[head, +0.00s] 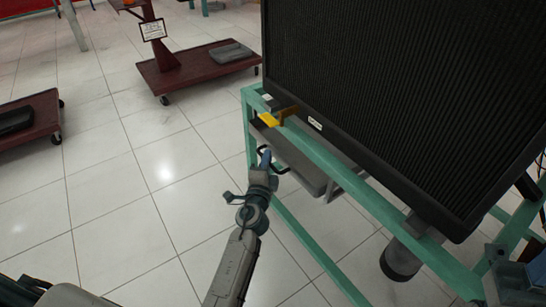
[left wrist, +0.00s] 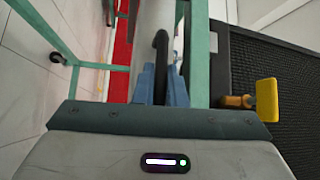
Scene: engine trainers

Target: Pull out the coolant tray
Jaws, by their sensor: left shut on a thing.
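The coolant tray (head: 307,172) is a grey, shallow tray hung under the big black radiator in the green frame. Its black loop handle (head: 281,170) sticks out from the tray's front toward the left. My left gripper (head: 266,158) is at the handle, with its blue fingers shut on it. In the left wrist view the dark handle (left wrist: 160,48) stands between the two blue fingers (left wrist: 160,85). Much of the tray is hidden behind the frame rail and the radiator. My right gripper does not show in either view.
The green stand (head: 315,150) runs beside the tray. A yellow-ended lever (head: 270,119) juts out above the handle; it also shows in the left wrist view (left wrist: 266,99). Dark red carts (head: 195,72) stand farther left. The tiled floor left of the stand is clear.

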